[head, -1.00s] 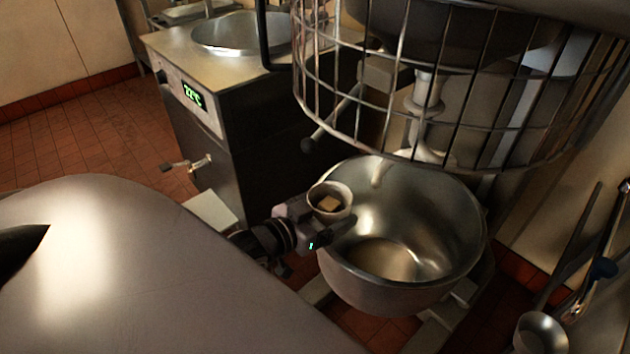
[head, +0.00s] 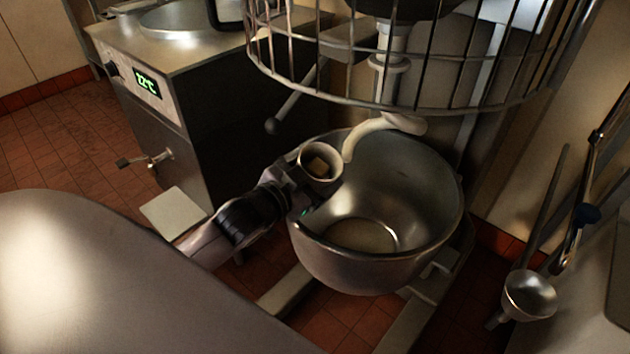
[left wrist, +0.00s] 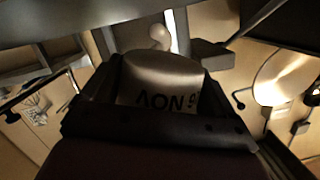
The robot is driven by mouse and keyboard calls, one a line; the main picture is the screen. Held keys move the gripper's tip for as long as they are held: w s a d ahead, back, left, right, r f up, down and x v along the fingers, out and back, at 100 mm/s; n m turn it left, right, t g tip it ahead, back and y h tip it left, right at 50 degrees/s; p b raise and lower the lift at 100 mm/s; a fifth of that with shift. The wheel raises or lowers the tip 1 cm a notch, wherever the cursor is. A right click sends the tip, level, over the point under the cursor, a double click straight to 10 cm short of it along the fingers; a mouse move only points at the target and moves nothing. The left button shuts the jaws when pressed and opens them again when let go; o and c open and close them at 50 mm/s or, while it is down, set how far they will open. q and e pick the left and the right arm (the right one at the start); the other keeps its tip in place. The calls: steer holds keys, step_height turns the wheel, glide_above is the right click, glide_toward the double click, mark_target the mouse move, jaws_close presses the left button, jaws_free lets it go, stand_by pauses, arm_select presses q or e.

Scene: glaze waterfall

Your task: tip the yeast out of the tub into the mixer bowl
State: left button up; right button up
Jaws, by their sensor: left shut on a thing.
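The tub (head: 334,174), a small pale cup, is held at the mixer bowl's left rim. Its mouth faces up toward the head camera, and a tan block of yeast (head: 317,166) lies inside. The mixer bowl (head: 345,268) is wide, steel and looks empty. My left gripper (head: 306,186) is shut on the tub. In the left wrist view the tub (left wrist: 160,75), with dark lettering, sits between the fingers; its inside is hidden there. My right gripper is not in view.
A wire guard (head: 400,105) hangs above the bowl. The pale mixer hook (head: 378,127) reaches down close to the tub's right. A steel machine (head: 150,100) with a green display stands at the left. A ladle (head: 530,295) hangs at the right.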

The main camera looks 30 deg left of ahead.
arm_select(q)
steer(key=m+y+b, duration=0.1)
steer(key=m+b, duration=0.2)
steer(key=m, duration=0.1)
steer(key=shift+a+f+t+b, duration=0.15)
steer(key=shift+t+b, duration=0.15)
steer(key=shift+t, duration=0.1)
steer(key=shift+m+b, duration=0.6)
steer(key=shift+m, duration=0.4)
steer(key=shift+a+m+y+b, duration=0.1)
steer(key=shift+m+y+b, duration=0.3)
steer(key=shift+m, duration=0.3)
steer(key=shift+r+m+t, duration=0.4)
steer(key=shift+r+m, duration=0.15)
steer(key=shift+m, duration=0.25)
steer(key=m, duration=0.3)
steer(key=shift+r+t+p, duration=0.15)
steer(key=shift+t+p, duration=0.15)
steer(key=shift+p, duration=0.1)
steer(key=m, duration=0.3)
steer(key=m+t, duration=0.1)
steer(key=m, duration=0.1)
steer(key=shift+r+m, duration=0.2)
steer(key=shift+m, duration=0.2)
steer(key=shift+w, duration=0.1)
